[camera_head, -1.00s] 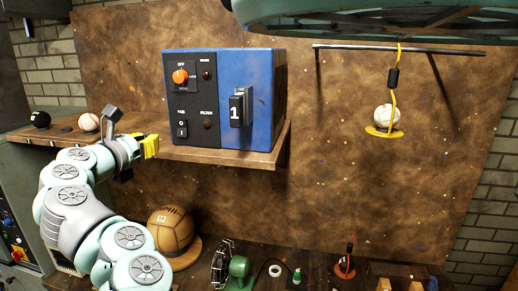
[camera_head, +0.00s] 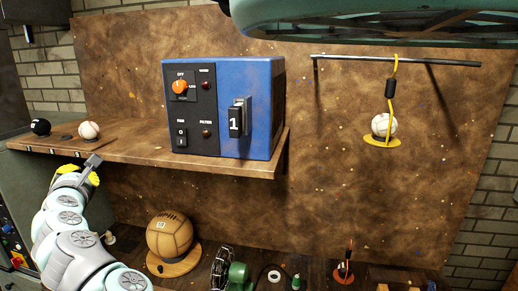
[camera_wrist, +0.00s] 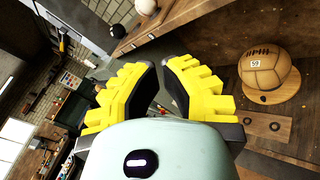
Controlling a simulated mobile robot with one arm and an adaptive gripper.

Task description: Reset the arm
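My arm (camera_head: 66,232) is at the lower left in the head view, bent, below the wooden shelf's left part. My gripper (camera_head: 84,173) is at its upper end, with yellow fingers partly hidden by a grey wrist part. In the wrist view my gripper (camera_wrist: 161,63) has two yellow fingers with dark inner pads. A gap shows between them, narrower at the tips, and nothing is held in it.
The wooden shelf (camera_head: 130,146) holds a black ball (camera_head: 41,127), a white ball (camera_head: 89,131) and a blue control box (camera_head: 262,90). Below stands a brown leather ball (camera_head: 170,234) on a round base. A white ball (camera_head: 384,124) hangs at right on a yellow holder.

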